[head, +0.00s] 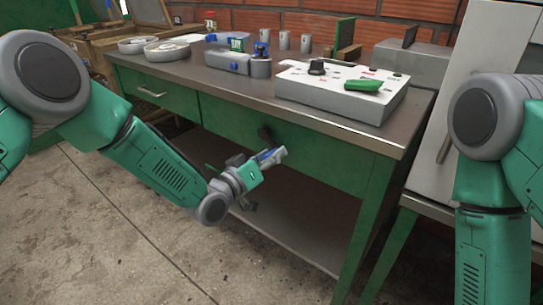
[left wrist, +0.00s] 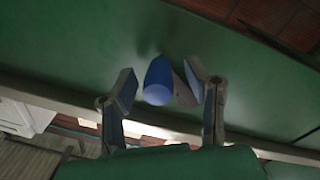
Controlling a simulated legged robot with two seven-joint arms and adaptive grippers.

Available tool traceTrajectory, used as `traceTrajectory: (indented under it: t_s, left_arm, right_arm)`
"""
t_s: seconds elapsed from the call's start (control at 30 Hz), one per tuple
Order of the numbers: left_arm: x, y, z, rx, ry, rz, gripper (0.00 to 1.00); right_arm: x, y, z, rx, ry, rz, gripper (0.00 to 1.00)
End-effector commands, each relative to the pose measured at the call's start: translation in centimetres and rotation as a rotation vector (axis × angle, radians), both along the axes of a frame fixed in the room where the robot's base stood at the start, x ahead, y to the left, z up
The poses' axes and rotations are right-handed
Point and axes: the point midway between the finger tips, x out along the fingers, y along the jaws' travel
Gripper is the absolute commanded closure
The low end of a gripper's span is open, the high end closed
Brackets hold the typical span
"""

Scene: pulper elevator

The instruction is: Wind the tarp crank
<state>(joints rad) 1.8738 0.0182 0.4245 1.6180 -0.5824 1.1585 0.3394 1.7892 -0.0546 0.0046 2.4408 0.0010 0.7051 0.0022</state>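The tarp crank has a blue cylindrical handle, seen in the left wrist view (left wrist: 158,82) in front of a green panel. A grey-brown piece, perhaps its arm, shows beside it. In the head view a dark round part (head: 265,133), perhaps the crank's hub, sits on the green bench front. My left gripper (head: 270,158) is just below and in front of it. In the left wrist view the gripper (left wrist: 160,88) is open, its fingers on either side of the handle, with gaps visible. My right gripper is out of view; only its arm shows at the right.
The green workbench (head: 240,112) has a metal top carrying a white control box (head: 335,92), a grey and blue device (head: 236,62) and round pans (head: 167,51). A lower shelf (head: 285,225) lies beneath. A white cabinet stands right. The concrete floor in front is clear.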

Motion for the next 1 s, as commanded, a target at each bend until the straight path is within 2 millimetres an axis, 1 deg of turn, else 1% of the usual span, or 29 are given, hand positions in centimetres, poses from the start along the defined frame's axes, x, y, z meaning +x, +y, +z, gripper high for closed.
traceTrajectory:
  t_s: [0.13, 0.23, 0.37, 0.6, 0.7, 0.83, 1.0]
  left_arm:
    - [-0.2, 0.1, -0.2, 0.003, 0.003, -0.001, 0.57]
    - [-0.8, 0.6, -0.2, 0.002, 0.004, -0.001, 0.57]
    - [-2.6, 2.0, -0.3, 0.001, 0.006, -0.001, 0.57]
    - [-6.5, 5.2, -0.5, 0.002, 0.006, 0.000, 0.57]
    - [-7.8, 6.2, -0.6, 0.002, 0.004, 0.000, 0.57]
    - [-8.8, 7.1, -0.7, 0.001, 0.003, 0.000, 0.57]
    - [-9.2, 7.4, -0.6, 0.001, 0.002, 0.000, 0.57]
  right_arm:
    - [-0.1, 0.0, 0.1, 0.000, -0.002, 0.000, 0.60]
    - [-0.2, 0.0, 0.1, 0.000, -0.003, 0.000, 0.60]
    - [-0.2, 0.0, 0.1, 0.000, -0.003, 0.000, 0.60]
    - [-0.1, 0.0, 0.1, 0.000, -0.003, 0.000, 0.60]
    - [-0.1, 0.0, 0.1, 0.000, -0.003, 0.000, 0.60]
    - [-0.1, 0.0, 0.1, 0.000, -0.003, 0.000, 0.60]
    - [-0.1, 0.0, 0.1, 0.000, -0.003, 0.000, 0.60]
